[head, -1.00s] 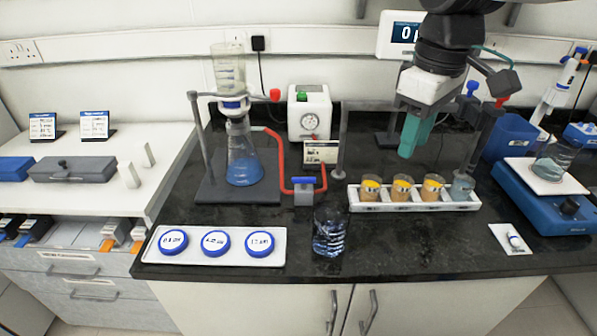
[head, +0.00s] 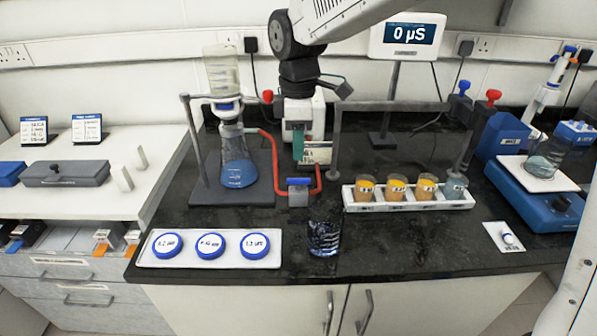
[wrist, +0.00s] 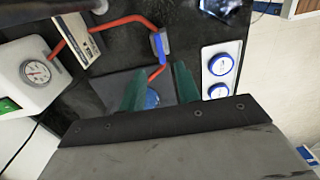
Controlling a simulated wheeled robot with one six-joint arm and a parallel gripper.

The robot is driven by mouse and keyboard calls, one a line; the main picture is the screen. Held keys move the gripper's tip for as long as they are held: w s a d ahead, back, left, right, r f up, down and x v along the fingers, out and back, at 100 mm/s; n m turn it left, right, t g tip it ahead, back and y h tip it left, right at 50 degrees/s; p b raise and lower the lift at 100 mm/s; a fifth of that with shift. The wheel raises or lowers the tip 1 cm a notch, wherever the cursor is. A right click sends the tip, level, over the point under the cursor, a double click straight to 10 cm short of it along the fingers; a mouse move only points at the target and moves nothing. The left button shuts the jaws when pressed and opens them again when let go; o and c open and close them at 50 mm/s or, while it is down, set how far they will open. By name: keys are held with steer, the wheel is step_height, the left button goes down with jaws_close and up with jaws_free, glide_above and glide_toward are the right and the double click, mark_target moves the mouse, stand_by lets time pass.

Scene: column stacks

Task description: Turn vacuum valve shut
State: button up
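The vacuum valve is a small grey block with a blue handle (head: 298,182), set in the red tubing between the flask and the pump. The handle lies crosswise in the head view. It also shows in the wrist view (wrist: 161,46), beyond the fingertips. My gripper (head: 299,150) hangs with teal fingers in front of the white pump, behind and above the valve, apart from it. In the wrist view my gripper (wrist: 160,82) is open, with a gap between its fingers and nothing held.
The filter flask (head: 238,165) with blue liquid stands on a grey base left of the valve. The pump (wrist: 38,72) has a gauge. A sign stands beside the tubing. A glass beaker (head: 323,238) is in front; a cup rack (head: 408,205) is to the right.

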mark_target(298, 179)
step_height(298, 179, down, 8)
steer(key=shift+c, duration=0.3)
jaws_close()
